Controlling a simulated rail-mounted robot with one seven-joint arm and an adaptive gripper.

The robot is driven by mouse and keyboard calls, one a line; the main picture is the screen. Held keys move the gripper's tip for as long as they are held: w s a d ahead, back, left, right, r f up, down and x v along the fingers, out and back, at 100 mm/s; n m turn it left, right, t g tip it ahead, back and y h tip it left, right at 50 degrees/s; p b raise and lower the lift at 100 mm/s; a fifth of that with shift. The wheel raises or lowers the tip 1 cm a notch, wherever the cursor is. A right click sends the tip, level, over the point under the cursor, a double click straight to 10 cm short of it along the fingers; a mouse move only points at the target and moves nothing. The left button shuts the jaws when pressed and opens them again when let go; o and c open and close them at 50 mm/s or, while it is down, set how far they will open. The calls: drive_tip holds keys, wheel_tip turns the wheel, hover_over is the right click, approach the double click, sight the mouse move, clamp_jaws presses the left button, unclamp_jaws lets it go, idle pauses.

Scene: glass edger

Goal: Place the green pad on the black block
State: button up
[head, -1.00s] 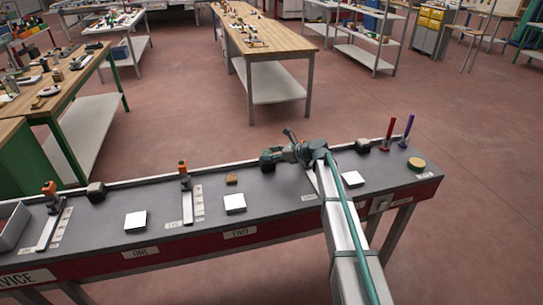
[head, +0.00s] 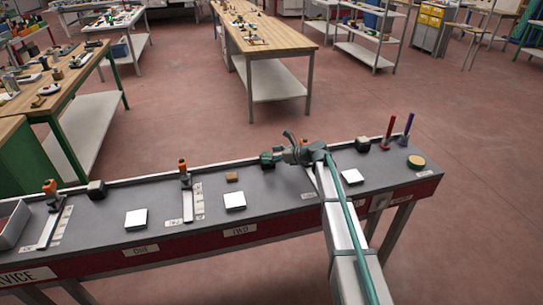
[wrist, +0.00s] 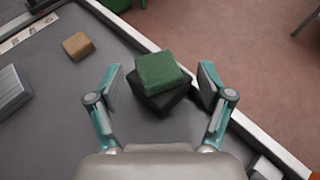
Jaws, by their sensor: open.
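In the wrist view the green pad (wrist: 158,71) lies on top of the black block (wrist: 166,101), turned a little relative to it. The block's dark edge shows along the pad's near and right sides. My gripper (wrist: 161,84) is open, with one finger to the left and one to the right of the pad and block, and gaps on both sides. In the head view my gripper (head: 278,157) is at the bench's back edge, with the green pad (head: 267,157) just left of it; the block there is hard to make out.
A small tan block (wrist: 78,46) lies left of the pad on the grey bench (head: 285,205). A raised rim (wrist: 150,45) runs behind the pad. White-topped squares (head: 234,201) and an orange-topped stand (head: 183,168) are farther left. Red and purple posts (head: 389,127) stand at right.

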drive_tip(key=shift+r, duration=0.15)
drive_tip(key=b+v, duration=0.2)
drive_tip(key=v, duration=1)
drive_tip(key=shift+b, duration=0.4)
